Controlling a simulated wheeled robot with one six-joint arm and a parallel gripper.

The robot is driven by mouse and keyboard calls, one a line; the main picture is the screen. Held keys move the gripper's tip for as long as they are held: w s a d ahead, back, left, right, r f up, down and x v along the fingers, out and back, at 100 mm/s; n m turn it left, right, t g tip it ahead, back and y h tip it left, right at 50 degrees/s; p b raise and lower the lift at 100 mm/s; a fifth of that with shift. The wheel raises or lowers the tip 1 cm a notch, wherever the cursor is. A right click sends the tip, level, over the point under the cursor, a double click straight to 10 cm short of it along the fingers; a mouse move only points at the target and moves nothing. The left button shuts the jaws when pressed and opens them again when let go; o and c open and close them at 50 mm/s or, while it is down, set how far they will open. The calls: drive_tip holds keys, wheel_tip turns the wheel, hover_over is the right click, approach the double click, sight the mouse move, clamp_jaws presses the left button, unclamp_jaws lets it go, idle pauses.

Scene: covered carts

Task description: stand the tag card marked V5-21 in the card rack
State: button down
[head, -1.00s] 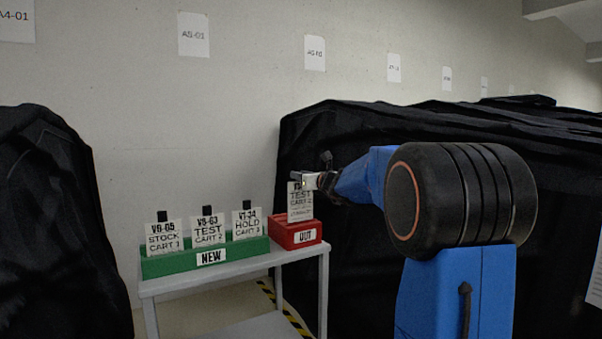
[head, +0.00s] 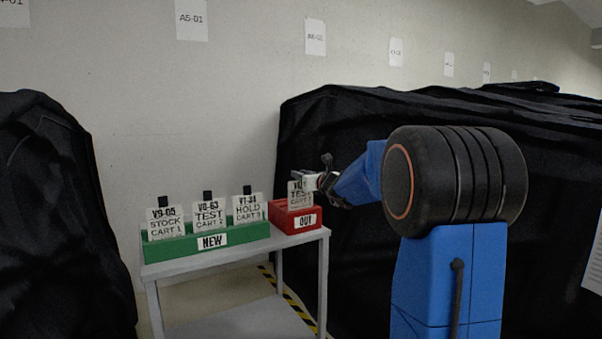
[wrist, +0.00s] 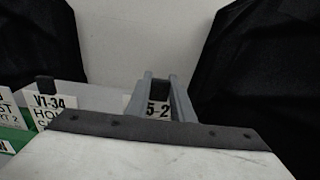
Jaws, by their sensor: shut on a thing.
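My gripper (head: 309,178) is shut on a white tag card (head: 300,197) over the red box labelled OUT (head: 305,221). The card is upright and reads TEST, with its top line partly covered by the gripper. Its lower part is hidden behind the red box's front wall. In the wrist view the held card (wrist: 156,108) shows "5-2" between the two grey fingers (wrist: 160,85), which grip its dark top tab. Whether the card touches the bottom of the box cannot be seen.
Left of the red box stands a green rack labelled NEW (head: 175,250) with three cards: V9-05 (head: 165,225), V8-63 (head: 209,217) and V1-34 (head: 247,210). Both sit on a grey cart (head: 230,258). Black covered carts (head: 50,220) flank it.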

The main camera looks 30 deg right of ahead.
drive_tip(key=shift+f, duration=1.2)
idle(0.4)
drive_tip(key=c, duration=1.5)
unclamp_jaws()
drive_tip(key=shift+o, duration=0.2)
drive_tip(key=s, duration=1.7)
drive_tip(key=shift+s+d, duration=0.2)
drive_tip(key=shift+d, duration=0.1)
